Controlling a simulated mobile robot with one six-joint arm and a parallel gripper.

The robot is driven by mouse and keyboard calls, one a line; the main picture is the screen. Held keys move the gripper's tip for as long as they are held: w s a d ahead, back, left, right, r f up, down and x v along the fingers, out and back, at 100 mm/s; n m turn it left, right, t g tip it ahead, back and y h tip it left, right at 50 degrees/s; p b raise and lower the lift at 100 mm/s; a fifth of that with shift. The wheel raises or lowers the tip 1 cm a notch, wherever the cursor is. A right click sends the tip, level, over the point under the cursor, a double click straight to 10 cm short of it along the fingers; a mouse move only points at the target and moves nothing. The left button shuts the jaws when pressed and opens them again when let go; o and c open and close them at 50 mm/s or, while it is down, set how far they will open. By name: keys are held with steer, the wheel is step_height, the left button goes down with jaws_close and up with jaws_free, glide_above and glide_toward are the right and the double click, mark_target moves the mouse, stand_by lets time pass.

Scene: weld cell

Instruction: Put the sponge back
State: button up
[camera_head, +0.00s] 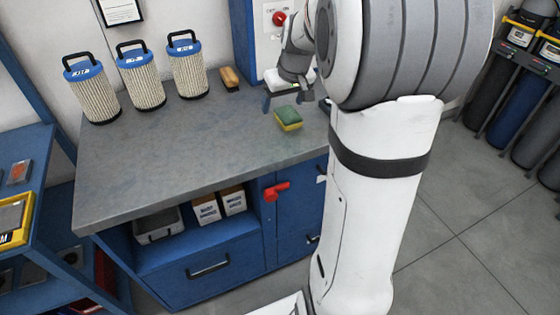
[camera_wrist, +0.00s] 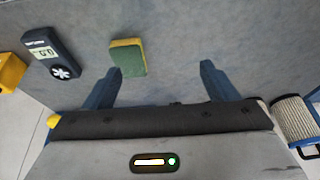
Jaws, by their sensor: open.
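A sponge (camera_head: 288,118), green on top and yellow on its side, lies on the grey workbench (camera_head: 200,155) toward its right side. It also shows in the wrist view (camera_wrist: 128,57), just beyond the fingertips and nearer the left finger. My gripper (camera_head: 284,97) is above the bench, behind the sponge in the head view. In the wrist view my gripper (camera_wrist: 162,70) has its two blue fingers wide apart with nothing between them. I cannot tell its exact height over the bench.
Filter canisters with black handles (camera_head: 142,78) stand along the back of the bench. A brush-like brown block (camera_head: 229,78) lies near the wall. A dark meter (camera_wrist: 50,53) and a yellow object (camera_wrist: 10,72) show at left in the wrist view. The bench's front half is clear.

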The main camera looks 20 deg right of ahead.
steer(key=s+a, duration=0.6)
steer(key=s, duration=0.6)
steer(key=s+a+f+g, duration=0.1)
steer(key=s+a, duration=0.5)
steer(key=s, duration=0.6)
